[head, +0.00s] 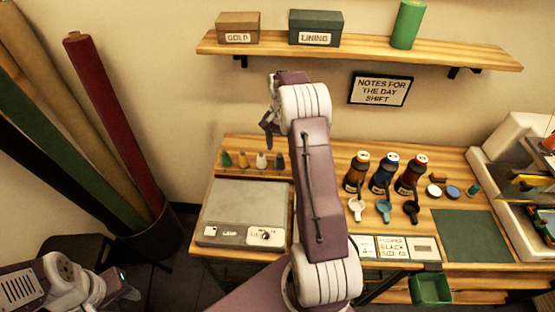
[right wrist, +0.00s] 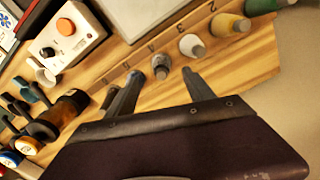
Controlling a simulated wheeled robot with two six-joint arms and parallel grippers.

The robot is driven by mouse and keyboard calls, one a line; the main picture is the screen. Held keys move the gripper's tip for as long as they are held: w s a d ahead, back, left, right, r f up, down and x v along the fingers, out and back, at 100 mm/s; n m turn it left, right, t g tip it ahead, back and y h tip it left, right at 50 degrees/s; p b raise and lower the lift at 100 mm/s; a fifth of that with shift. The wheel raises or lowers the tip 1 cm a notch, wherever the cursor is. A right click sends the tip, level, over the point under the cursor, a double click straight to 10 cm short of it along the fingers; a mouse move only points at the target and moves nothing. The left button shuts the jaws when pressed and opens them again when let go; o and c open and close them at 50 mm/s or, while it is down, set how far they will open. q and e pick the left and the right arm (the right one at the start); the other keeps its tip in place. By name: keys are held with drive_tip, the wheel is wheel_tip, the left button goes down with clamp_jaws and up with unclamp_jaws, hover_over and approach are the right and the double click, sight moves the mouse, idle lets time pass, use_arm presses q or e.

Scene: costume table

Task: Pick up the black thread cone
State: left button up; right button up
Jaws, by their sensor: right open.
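My right gripper (head: 268,128) shows above the row in the head view. In its wrist view the right gripper (right wrist: 162,76) is open and empty, one finger on each side of the cone. My left gripper (head: 125,288) is at the lower left, off the table; its jaws are unclear.
White (head: 261,161), yellow (head: 243,160) and green (head: 226,159) cones stand left of the black one. A grey lamp box (head: 245,205) lies in front. Several dark bottles (head: 383,175) and scoops (head: 384,209) stand to the right. A shelf (head: 350,48) runs above.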

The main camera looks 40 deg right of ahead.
sight(280, 153)
drive_tip(key=f, duration=0.2)
drive_tip(key=shift+w+d+f, duration=0.15)
drive_tip(key=shift+w+f, duration=0.15)
drive_tip(key=shift+f, duration=0.1)
drive_tip(key=shift+s+f, duration=0.1)
drive_tip(key=shift+f, duration=0.2)
drive_tip(key=f, duration=0.4)
drive_tip(key=shift+s+a+p, duration=0.15)
drive_tip(key=shift+a+p, duration=0.1)
drive_tip(key=shift+p, duration=0.15)
drive_tip(key=shift+f, duration=0.2)
drive_tip(key=shift+r, duration=0.1)
clamp_jaws()
wheel_tip(280, 153, up, 10)
